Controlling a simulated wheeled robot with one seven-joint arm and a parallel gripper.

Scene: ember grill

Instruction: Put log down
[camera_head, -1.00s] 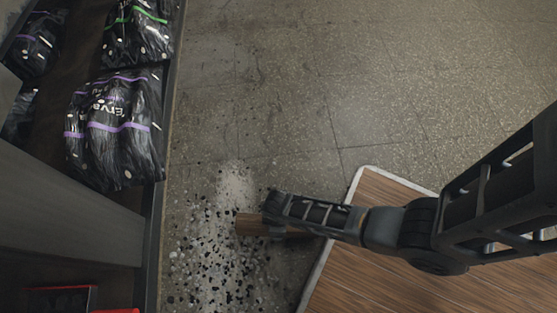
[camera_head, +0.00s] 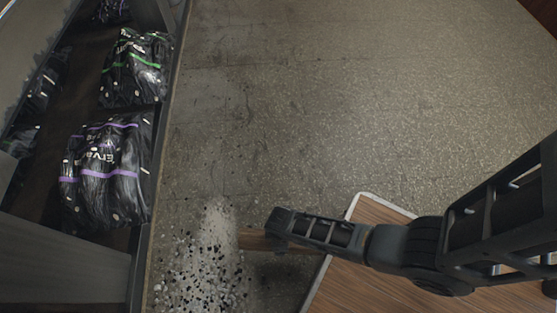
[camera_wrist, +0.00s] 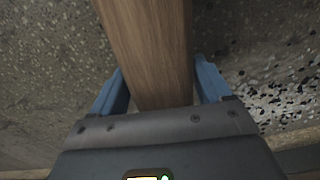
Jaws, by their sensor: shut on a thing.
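The log (camera_wrist: 150,45) is a brown, wood-grained piece that runs up the middle of the wrist view between the blue fingers of my gripper (camera_wrist: 163,88). My gripper is shut on it. In the head view the log (camera_head: 252,239) sticks out to the left of my gripper (camera_head: 272,232), with most of it hidden by the gripper and arm. A dark shadow lies on the floor below, so the log appears held above the floor.
Black and white gravel (camera_head: 203,273) is spilled on the speckled floor at lower left. A shelf with black bags (camera_head: 108,170) stands along the left. A wood-topped surface with a pale rim (camera_head: 375,213) lies under my arm. The floor at upper middle is clear.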

